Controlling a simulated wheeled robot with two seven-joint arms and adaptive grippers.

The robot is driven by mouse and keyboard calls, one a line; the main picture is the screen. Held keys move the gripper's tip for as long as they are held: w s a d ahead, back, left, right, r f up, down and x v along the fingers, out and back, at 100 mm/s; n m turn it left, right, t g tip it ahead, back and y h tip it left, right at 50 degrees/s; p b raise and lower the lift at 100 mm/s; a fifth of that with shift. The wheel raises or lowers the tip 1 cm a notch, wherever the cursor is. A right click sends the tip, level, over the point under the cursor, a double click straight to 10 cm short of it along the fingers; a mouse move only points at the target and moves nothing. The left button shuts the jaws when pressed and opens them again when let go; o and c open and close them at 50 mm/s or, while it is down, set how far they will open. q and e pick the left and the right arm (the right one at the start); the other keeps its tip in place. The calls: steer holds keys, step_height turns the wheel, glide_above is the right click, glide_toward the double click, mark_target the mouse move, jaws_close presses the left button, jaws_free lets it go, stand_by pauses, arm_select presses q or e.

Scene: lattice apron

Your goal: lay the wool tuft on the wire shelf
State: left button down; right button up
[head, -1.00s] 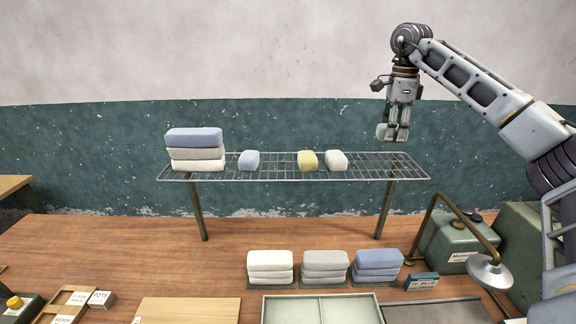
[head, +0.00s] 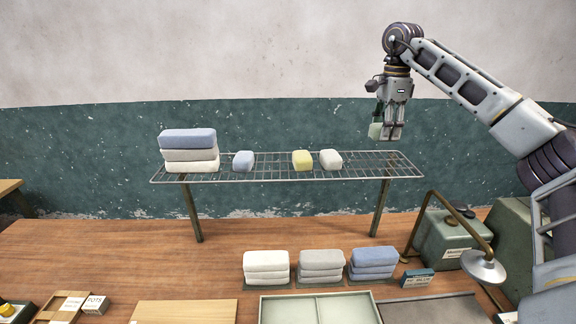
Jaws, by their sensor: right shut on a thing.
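My right gripper (head: 387,132) is shut on a pale green wool tuft (head: 375,131), which shows at the left side of the fingers. It holds the tuft in the air, above the right end of the wire shelf (head: 270,178) in the picture; the exact depth is hard to tell. The tuft is partly hidden by the fingers. On the shelf, a blue tuft (head: 243,160), a yellow tuft (head: 303,160) and a white tuft (head: 331,159) lie apart in a row. My left gripper is out of view.
Folded pads (head: 188,154) are stacked on the shelf's left end. The shelf's right part is bare. White (head: 266,266), grey (head: 321,264) and blue (head: 373,262) stacks stand in front on the bench. A lamp (head: 484,266) and a green box (head: 452,240) are at right.

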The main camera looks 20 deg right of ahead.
steer(key=shift+f, duration=0.15)
stand_by(0.4)
glide_above(377, 169)
steer(key=shift+f, duration=2.95)
steer(key=shift+f, duration=0.15)
steer(key=shift+f, duration=1.75)
steer(key=shift+f, duration=0.1)
steer(key=o, duration=0.8)
steer(key=shift+r, duration=0.25)
steer(key=shift+r, duration=5.8)
